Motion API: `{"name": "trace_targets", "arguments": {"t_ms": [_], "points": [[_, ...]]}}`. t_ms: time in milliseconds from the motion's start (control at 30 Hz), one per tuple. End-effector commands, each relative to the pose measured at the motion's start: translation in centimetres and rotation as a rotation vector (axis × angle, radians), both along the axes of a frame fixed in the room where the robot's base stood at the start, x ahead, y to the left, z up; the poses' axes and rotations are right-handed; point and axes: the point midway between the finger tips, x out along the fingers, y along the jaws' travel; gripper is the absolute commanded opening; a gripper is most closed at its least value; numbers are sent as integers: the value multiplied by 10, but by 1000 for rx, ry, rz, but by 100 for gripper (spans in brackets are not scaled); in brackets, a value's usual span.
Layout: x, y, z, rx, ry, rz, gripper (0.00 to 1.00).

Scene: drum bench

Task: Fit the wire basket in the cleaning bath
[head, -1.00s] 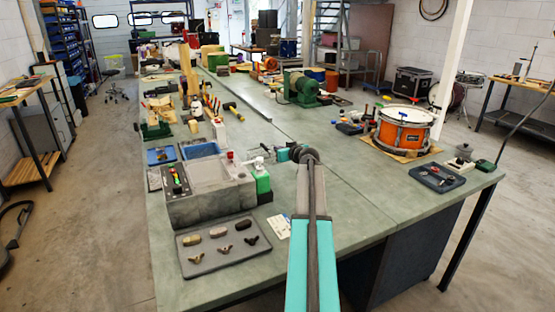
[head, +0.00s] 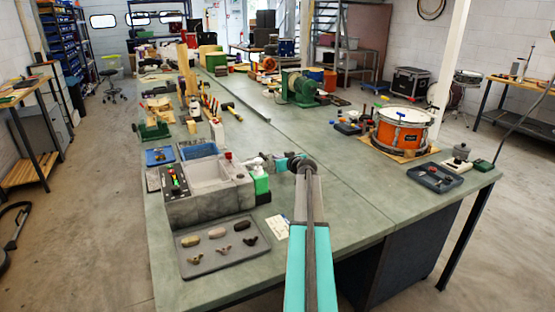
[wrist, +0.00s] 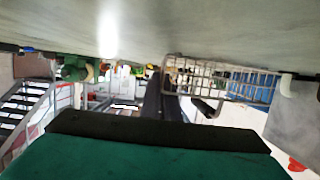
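The cleaning bath (head: 208,190) is a grey box with an open rectangular basin and a button panel, at the left front of the bench. The wire basket (wrist: 238,82) is a metal mesh in the right half of the wrist view, beyond the dark finger parts. I cannot make it out surely in the head view.
A grey tray (head: 222,258) with several small parts lies in front. Blue trays (head: 160,156) lie behind the bath. An orange drum (head: 403,130) stands farther right. The bench's middle is clear.

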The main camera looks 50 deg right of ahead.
Motion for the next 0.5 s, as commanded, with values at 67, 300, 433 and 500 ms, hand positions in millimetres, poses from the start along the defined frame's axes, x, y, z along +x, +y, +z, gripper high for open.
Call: {"name": "trace_targets", "arguments": {"t_ms": [67,300,433,500], "points": [[0,0,1,0,-1,0,0],[0,0,-2,1,-1,0,0],[0,0,-2,0,0,0,9],[0,0,-2,0,0,0,21]]}}
